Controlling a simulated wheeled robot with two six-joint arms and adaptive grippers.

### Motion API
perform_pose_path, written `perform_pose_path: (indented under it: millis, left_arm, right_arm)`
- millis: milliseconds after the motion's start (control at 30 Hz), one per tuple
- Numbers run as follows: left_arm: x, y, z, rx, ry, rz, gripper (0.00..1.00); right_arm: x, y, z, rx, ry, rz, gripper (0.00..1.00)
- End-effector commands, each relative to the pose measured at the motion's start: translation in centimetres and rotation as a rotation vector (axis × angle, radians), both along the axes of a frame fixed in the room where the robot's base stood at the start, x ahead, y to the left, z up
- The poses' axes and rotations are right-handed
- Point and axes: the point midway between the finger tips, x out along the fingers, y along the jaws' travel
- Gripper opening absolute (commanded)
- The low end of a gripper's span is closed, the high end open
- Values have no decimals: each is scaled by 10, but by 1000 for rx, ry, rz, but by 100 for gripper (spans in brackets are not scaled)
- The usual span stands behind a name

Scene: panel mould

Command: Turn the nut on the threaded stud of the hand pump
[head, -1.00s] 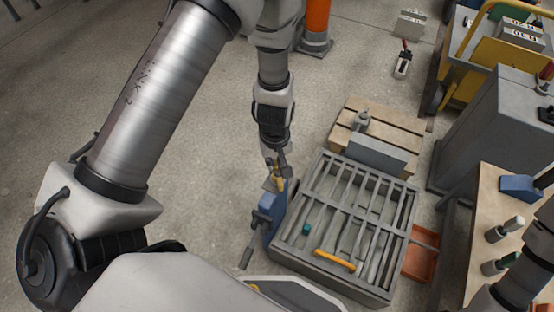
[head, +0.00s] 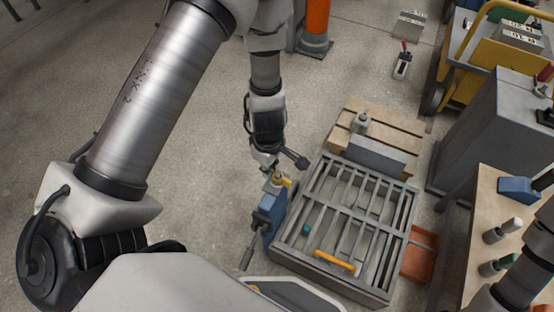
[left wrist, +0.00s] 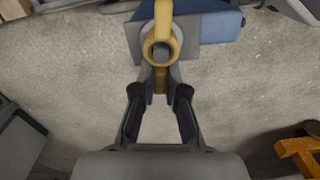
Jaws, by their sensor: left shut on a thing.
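The hand pump (head: 272,212) is a blue body with a grey lever, standing against the left side of the grey mould. The yellow nut (head: 278,178) sits on top of it. In the left wrist view the nut (left wrist: 148,46) is a yellow ring with wings, around the grey end of the threaded stud (left wrist: 161,51). My left gripper (left wrist: 160,92) is shut on the nut's near wing, which shows between the fingertips. In the head view the left gripper (head: 270,167) comes down over the nut from above and partly hides it. My right gripper is not in view.
The slatted grey mould (head: 400,222) with a yellow handle (head: 335,261) stands right of the pump. A wooden pallet (head: 385,120) lies behind it and an orange tray (head: 420,255) at its right. A workbench (head: 475,240) stands far right. The floor left of the pump is clear.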

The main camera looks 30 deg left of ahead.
Motion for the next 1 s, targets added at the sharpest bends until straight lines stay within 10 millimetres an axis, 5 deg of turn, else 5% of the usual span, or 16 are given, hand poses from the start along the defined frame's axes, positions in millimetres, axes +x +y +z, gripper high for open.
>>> perform_pose_path:
  millis: [333, 533, 733, 800, 1000]
  left_arm:
    - [-5, 0, -3, -1, 5, 127, 0]
    - [-12, -1, -4, 0, 5, 391, 0]
    - [-13, -1, -2, 0, 6, 402, 0]
    - [-13, -1, -2, 0, 6, 401, 36]
    - [-12, -1, -1, -1, 3, 400, 41]
  right_arm:
    - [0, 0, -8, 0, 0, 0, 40]
    - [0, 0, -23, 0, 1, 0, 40]
    - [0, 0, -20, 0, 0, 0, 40]
    - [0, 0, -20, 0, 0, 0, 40]
    - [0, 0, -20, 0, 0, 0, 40]
